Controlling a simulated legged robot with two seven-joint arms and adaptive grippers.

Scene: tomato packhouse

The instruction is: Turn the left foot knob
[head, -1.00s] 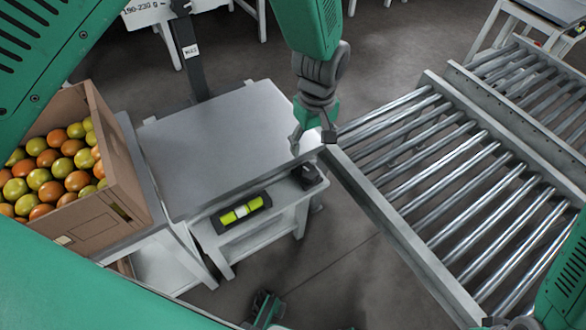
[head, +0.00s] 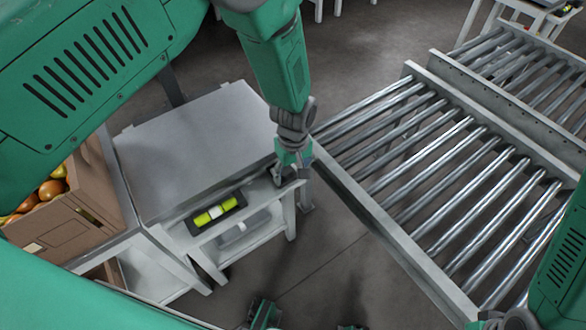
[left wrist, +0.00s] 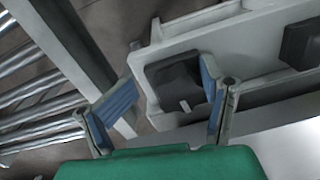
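A dark foot knob (head: 284,177) with a pale mark sits at the right front corner of the weighing platform (head: 200,150). In the left wrist view the knob (left wrist: 178,86) shows between my fingers. My left gripper (head: 292,170) is open at this corner, and its fingers partly cover the knob in the head view. In the left wrist view, the right blue-padded finger of the gripper (left wrist: 172,100) is close beside the knob, and the left finger stands apart from it. I cannot tell whether either touches.
A yellow-green spirit vial (head: 215,212) lies in a dark holder on the front of the stand (head: 262,228). A cardboard box (head: 85,205) of tomatoes stands at the left. A roller conveyor (head: 440,190) runs close on the right, its side rail near my left gripper.

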